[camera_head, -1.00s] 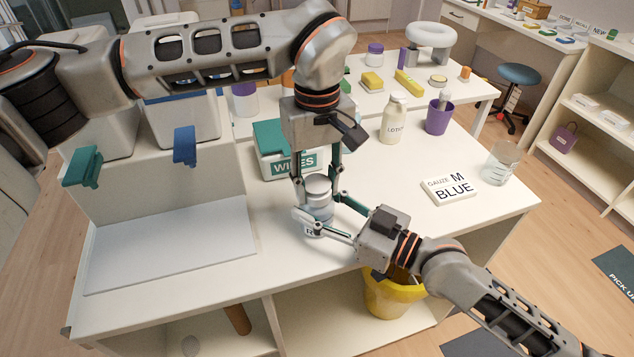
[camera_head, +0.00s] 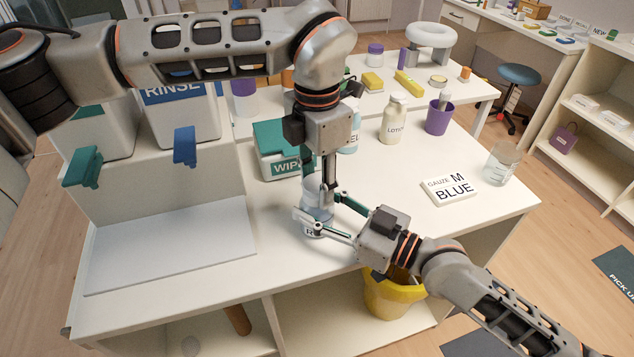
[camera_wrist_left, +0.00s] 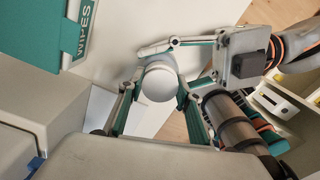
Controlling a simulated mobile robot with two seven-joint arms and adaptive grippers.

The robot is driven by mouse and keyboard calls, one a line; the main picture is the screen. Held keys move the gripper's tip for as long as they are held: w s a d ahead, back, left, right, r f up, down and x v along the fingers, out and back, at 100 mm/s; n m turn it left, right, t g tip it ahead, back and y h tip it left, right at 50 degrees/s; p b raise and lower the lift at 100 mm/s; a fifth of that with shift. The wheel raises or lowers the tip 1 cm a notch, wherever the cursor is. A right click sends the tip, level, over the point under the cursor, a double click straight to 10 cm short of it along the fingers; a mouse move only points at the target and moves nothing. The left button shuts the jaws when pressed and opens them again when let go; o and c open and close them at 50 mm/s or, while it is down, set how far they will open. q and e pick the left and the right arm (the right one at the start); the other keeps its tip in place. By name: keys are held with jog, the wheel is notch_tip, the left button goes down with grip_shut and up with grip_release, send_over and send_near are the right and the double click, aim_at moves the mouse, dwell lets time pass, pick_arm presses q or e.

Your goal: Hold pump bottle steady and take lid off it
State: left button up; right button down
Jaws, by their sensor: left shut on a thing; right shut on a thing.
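The pump bottle (camera_head: 315,212) stands on the white table, a pale bluish body with a partly covered label; no pump head shows. Its round light grey lid (camera_wrist_left: 160,82) faces up in the left wrist view and appears seated on the bottle. My left gripper (camera_head: 325,190) points straight down from above and is shut on the lid, its fingers on opposite sides. My right gripper (camera_head: 322,221) comes in low from the right and is shut around the bottle's body. The fingers hide much of the bottle and lid.
A teal-lidded WIPES box (camera_head: 277,150) stands just behind the bottle. A lotion bottle (camera_head: 394,120), a purple cup (camera_head: 438,118), a gauze pack (camera_head: 449,190) and a clear beaker (camera_head: 502,164) stand right. A yellow bin (camera_head: 392,297) sits below. The front tabletop is clear.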

pick_arm(q)
jog(key=n, duration=0.7)
pick_arm(e)
jog(key=shift+f, duration=0.1)
pick_arm(q)
jog(key=n, duration=2.1)
jog(key=shift+r, duration=0.3)
jog(key=shift+r, duration=0.9)
